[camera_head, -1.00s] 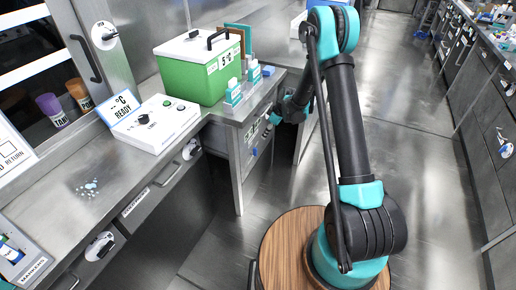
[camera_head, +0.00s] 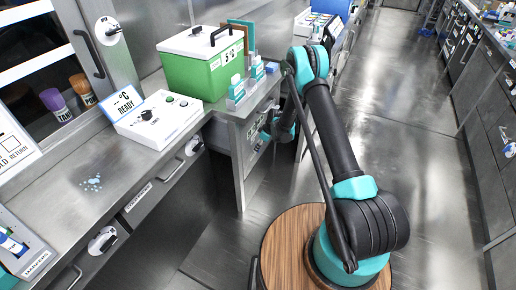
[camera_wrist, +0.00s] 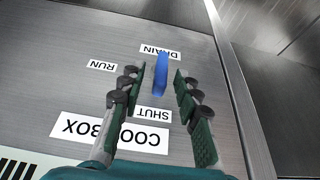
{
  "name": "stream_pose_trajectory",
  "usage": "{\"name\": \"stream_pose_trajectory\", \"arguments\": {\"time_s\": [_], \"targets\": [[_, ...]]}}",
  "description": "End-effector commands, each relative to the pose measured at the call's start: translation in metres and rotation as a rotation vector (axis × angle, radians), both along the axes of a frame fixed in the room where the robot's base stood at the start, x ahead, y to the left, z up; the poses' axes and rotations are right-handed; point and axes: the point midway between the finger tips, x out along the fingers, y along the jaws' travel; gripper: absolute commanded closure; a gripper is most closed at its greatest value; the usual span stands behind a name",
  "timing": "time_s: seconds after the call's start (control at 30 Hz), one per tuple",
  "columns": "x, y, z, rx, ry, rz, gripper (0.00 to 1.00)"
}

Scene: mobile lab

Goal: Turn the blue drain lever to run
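The blue drain lever (camera_wrist: 160,74) stands on a steel panel in the wrist view. It lies lengthwise between the DRAIN label (camera_wrist: 160,52) and the SHUT label (camera_wrist: 154,115), with the RUN label (camera_wrist: 102,66) off to the left. The labels appear upside down. My gripper (camera_wrist: 159,70) is open, with one finger on each side of the lever. A gap shows on the right side; contact on the left cannot be told. In the head view the lever is hidden and my wrist is beside the bench front, below the green cool box (camera_head: 187,77).
A COOL BOX label (camera_wrist: 110,132) is on the same panel. A white control box (camera_head: 160,122) with a READY sign (camera_head: 123,101) and small teal-and-white boxes (camera_head: 237,92) stand on the bench. The aisle floor (camera_head: 420,130) to the right is clear.

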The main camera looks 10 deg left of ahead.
Motion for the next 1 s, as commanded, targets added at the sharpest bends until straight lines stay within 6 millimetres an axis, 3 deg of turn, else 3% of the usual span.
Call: {"name": "stream_pose_trajectory", "arguments": {"time_s": [0.43,0.7,1.0], "targets": [[0.0010,0.0041,-0.0101,0.000,0.000,0.000,0.67],[0.0011,0.0040,-0.0098,0.000,0.000,0.000,0.99],[0.0017,0.0038,-0.0098,0.004,0.007,-0.001,1.00]]}}
